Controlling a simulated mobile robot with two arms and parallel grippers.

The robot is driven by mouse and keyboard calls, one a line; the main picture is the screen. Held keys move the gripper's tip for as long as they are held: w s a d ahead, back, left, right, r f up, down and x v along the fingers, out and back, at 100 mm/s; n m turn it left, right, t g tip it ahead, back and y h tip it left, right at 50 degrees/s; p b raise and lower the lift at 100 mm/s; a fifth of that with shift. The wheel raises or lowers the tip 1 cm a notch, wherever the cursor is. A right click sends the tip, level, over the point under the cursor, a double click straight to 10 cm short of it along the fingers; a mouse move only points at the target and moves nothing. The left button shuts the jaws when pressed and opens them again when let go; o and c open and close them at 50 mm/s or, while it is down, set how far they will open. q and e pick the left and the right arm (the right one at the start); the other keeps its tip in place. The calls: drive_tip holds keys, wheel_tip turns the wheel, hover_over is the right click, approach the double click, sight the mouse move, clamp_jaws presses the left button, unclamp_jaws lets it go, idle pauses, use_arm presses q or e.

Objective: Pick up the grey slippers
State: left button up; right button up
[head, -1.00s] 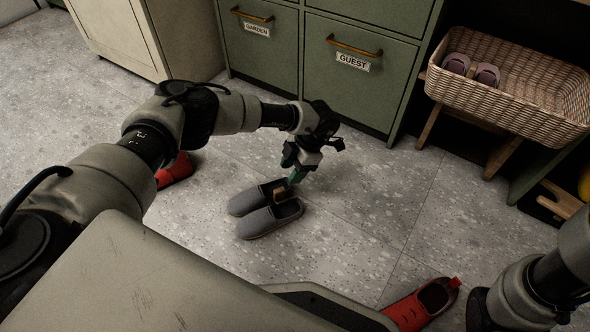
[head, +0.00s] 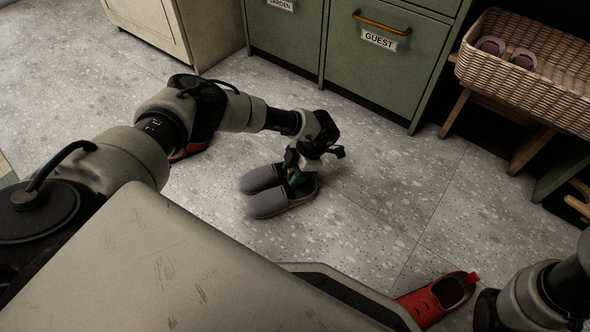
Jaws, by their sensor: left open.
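The pair of grey slippers (head: 277,201) lies side by side on the speckled floor, toes to the left. My left gripper (head: 293,178) is open and pointed down at the heel end of the slippers. Its fingertips are down at the slipper openings and partly hidden by the slippers, so I cannot tell whether they touch. My right arm shows at the lower right, but its gripper is out of view.
A red shoe (head: 438,298) lies at the lower right near my right arm. Another red shoe (head: 190,150) is partly behind my left arm. Green cabinets (head: 385,75) and a wicker basket (head: 525,75) holding mauve slippers stand at the back. Floor right of the slippers is clear.

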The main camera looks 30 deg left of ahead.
use_arm(q)
drive_tip(key=c, duration=0.7)
wheel_tip(320, 180, up, 8)
drive_tip(key=p, duration=0.8)
drive_tip(key=shift+r, duration=0.1)
drive_tip(key=shift+c, duration=0.2)
